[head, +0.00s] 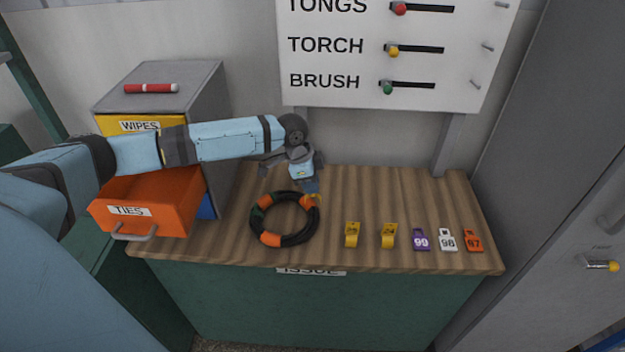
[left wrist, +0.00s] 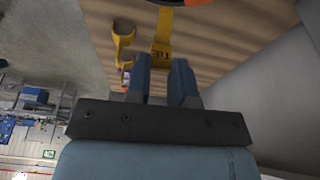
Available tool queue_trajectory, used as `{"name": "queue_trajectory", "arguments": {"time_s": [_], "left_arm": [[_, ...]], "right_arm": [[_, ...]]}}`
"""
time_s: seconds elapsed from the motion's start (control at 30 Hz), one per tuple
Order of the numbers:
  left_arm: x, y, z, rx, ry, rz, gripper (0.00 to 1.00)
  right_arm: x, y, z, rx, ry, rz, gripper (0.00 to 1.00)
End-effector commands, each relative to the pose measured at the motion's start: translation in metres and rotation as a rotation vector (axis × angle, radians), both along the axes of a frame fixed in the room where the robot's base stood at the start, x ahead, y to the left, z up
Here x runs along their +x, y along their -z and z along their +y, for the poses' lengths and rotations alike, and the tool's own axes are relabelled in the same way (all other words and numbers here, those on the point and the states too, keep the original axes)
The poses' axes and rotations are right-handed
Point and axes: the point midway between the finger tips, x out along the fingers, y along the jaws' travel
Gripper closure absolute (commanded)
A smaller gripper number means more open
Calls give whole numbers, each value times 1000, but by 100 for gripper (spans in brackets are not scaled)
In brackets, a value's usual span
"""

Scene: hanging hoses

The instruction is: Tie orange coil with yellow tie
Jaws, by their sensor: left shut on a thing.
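The coil (head: 266,238), a black ring with orange and green bands, lies on the wooden counter. My left gripper (head: 312,187) is above the coil's upper right edge, pointing down. It is shut on a yellow tie (head: 316,197), which shows between its blue fingers in the left wrist view (left wrist: 162,42). The tie is at the coil's upper right; I cannot tell whether it touches or goes around it. Two more yellow ties, a nearer one (head: 352,235) and a farther right one (head: 388,236), stand on the counter right of the coil. My right gripper is not in view.
Purple (head: 421,240), white (head: 447,240) and orange (head: 473,241) number tags lie at the right of the counter (head: 405,200). The open orange TIES drawer (head: 165,215) juts out at left, beneath my left arm. A tool board (head: 340,65) rises behind.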

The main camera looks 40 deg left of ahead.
Motion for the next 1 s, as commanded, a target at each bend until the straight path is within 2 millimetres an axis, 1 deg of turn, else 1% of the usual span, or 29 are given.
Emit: {"name": "queue_trajectory", "arguments": {"time_s": [0.17, 0.43, 0.5, 1.0], "left_arm": [[0, -1, 0, 0, -1, 0, 100], [-1, -3, 0, -3, -3, -1, 100], [-1, 3, 0, -2, -3, 0, 100], [-1, 31, 0, -3, -3, -1, 100]], "right_arm": [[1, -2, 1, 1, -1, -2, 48], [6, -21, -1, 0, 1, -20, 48], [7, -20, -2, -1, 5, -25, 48], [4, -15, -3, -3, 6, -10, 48]]}}
